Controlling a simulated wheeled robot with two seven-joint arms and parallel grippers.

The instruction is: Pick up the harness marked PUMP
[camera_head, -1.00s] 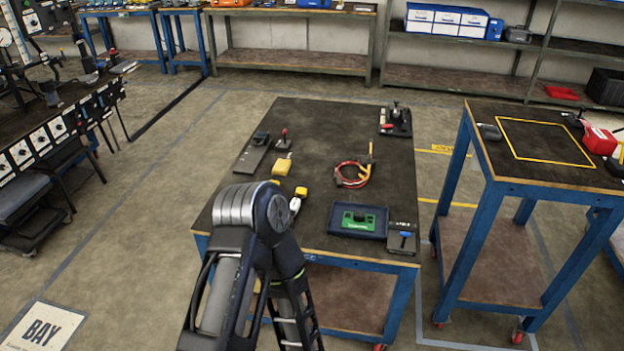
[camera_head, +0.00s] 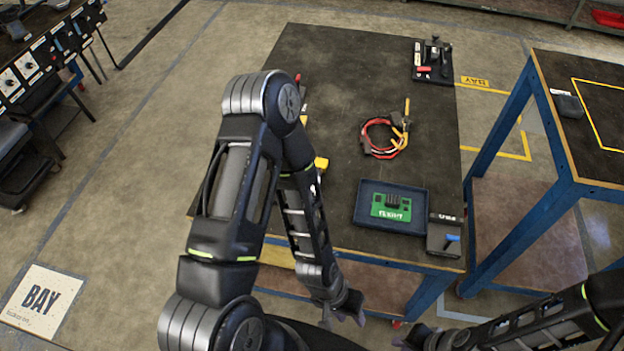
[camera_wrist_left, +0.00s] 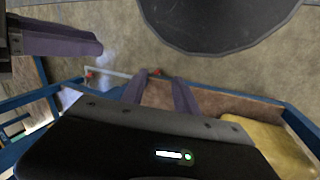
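A coiled red harness (camera_head: 378,149) with black and orange-yellow ends lies on the dark tabletop, right of centre in the head view. I cannot read any PUMP marking on it. My left gripper (camera_head: 348,312) is low in front of the table's near edge, well away from the harness. In the left wrist view its two purple-grey fingers (camera_wrist_left: 164,92) stand apart with nothing between them. My right gripper (camera_head: 402,342) is at the bottom edge of the head view, mostly cut off; its opening cannot be made out. The harness does not show in the left wrist view.
A dark blue tray (camera_head: 366,216) with a green board stands near the table's front, beside a small box with a blue lever (camera_head: 444,238). A black fixture (camera_head: 432,62) sits at the back right. My left arm covers the table's left side. A blue-legged table (camera_head: 550,140) stands right.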

